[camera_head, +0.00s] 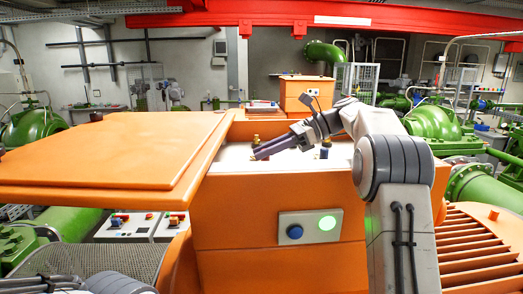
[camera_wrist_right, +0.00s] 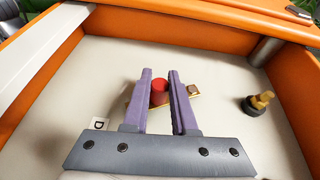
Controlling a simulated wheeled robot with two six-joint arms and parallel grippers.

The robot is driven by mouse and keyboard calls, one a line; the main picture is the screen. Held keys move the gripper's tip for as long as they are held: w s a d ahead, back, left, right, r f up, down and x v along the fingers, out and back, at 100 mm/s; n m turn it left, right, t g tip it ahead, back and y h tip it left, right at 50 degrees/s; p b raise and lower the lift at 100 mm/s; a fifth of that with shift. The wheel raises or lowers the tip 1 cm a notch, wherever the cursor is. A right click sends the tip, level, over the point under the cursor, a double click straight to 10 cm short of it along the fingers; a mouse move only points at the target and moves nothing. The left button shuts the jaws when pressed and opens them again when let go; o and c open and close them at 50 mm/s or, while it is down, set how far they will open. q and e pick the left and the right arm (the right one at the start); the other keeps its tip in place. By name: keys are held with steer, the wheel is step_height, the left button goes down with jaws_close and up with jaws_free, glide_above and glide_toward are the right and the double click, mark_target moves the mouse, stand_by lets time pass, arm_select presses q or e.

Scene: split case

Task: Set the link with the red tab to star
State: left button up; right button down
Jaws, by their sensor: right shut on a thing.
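The link with the red tab lies inside the open orange case (camera_head: 285,215). In the right wrist view its red tab (camera_wrist_right: 159,88) is between the fingers of my right gripper (camera_wrist_right: 160,76), which are shut on it. The brass-coloured link bar (camera_wrist_right: 197,97) shows partly beside the right finger; the rest is hidden. In the head view my right gripper (camera_head: 258,152) reaches into the case from the right, and the link is not clear there. No star mark is legible. Part of my left arm shows at the bottom left, with no fingers in sight.
A brass-topped post with a black base (camera_wrist_right: 259,103) stands to the right of the link. Orange case walls (camera_wrist_right: 215,18) surround the space. The raised lid (camera_head: 100,150) extends left.

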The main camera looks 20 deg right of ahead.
steer(key=shift+d+n+g, duration=0.2)
steer(key=shift+n+g, duration=0.1)
steer(key=shift+r, duration=0.1)
steer(key=c, duration=0.7)
jaws_free()
steer(key=shift+a, duration=0.1)
